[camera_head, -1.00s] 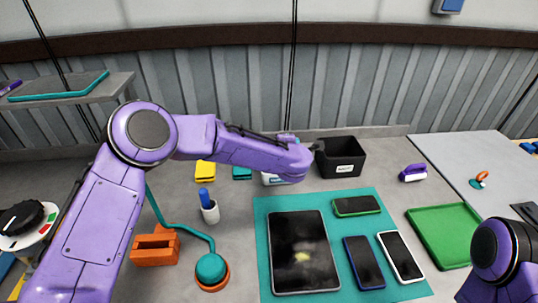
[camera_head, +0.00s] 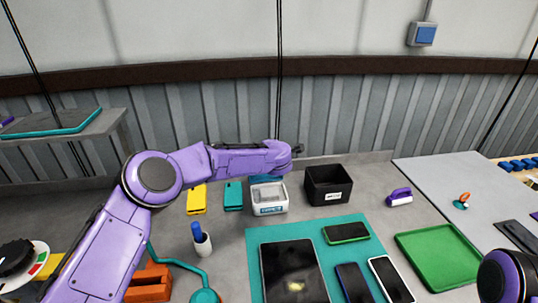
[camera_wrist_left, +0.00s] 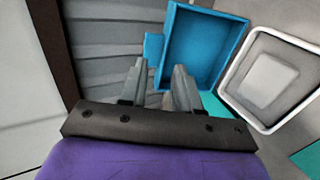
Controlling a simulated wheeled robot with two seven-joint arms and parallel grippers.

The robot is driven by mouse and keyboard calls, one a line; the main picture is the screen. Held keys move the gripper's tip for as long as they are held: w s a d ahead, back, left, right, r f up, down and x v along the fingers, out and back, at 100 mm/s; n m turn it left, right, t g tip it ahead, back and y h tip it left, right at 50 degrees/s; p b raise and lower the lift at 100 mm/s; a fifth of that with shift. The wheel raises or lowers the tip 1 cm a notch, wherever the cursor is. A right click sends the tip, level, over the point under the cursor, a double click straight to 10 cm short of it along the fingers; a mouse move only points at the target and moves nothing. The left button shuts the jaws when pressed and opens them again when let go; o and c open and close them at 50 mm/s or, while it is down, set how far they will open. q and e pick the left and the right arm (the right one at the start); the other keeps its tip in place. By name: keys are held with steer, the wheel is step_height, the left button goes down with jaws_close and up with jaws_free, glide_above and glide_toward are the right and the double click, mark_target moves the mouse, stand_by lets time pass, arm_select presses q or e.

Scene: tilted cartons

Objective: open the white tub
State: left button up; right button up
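My left gripper (camera_wrist_left: 157,85) is above and behind the tub, fingers apart, beside the blue piece. A small blue tab (camera_wrist_left: 152,47) shows beyond the fingers, with no clear grip on it. My right gripper is out of view.
A black bin (camera_head: 328,185) stands close right of the tub. Yellow (camera_head: 196,199) and teal (camera_head: 233,196) items lie to its left. A teal mat (camera_head: 258,240) with a tablet and phones lies in front. A green tray (camera_head: 437,258) is at right.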

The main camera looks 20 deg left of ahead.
arm_select(q)
steer(key=b+v, duration=0.3)
steer(key=v, duration=0.7)
steer(key=shift+s+r+b, duration=0.25)
steer(key=shift+b, duration=0.15)
steer(key=shift+d, duration=0.1)
